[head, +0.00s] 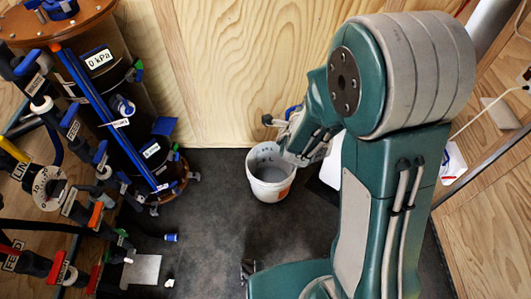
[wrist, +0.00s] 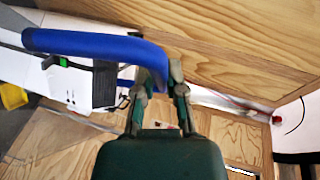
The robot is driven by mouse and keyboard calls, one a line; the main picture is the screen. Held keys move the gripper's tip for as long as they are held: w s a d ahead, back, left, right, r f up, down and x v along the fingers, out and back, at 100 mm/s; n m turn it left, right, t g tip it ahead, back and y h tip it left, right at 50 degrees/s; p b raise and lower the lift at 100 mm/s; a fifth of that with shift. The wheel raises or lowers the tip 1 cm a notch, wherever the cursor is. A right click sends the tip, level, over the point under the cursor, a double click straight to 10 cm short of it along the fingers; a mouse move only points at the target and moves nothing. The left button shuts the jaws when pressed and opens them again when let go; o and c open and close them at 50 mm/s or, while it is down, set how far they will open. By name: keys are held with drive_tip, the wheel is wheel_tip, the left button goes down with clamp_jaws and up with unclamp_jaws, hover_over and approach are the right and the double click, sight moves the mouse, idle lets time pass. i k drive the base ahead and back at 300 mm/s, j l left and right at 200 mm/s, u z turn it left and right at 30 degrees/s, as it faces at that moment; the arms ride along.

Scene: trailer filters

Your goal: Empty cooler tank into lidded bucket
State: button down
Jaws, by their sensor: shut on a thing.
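My gripper (wrist: 162,74) is shut on one end of a curved blue handle (wrist: 95,42) in the wrist view. The handle spans a white body (wrist: 60,66) at the left, perhaps the cooler tank; its full shape is cut off. In the head view, my arm hides most of the gripper, and a bit of blue (head: 293,108) shows beside it. An open white bucket (head: 268,187) stands upright on the dark floor by the wooden wall, just below and left of my wrist. Its inside looks grey. I cannot make out a lid.
A rack of dark pipes and a filter column (head: 125,115) with blue and red valves fills the left. The dark floor (head: 215,225) between it and the bucket is mostly clear. A white object (head: 452,162) shows partly behind my arm at the right.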

sight(270, 177)
drive_tip(key=i+l+u, duration=0.15)
drive_tip(key=i, duration=0.3)
drive_tip(key=i+u, duration=0.15)
drive_tip(key=i, duration=0.25)
drive_tip(key=i+l+u, duration=0.15)
drive_tip(key=i, duration=0.3)
drive_tip(key=l, duration=0.1)
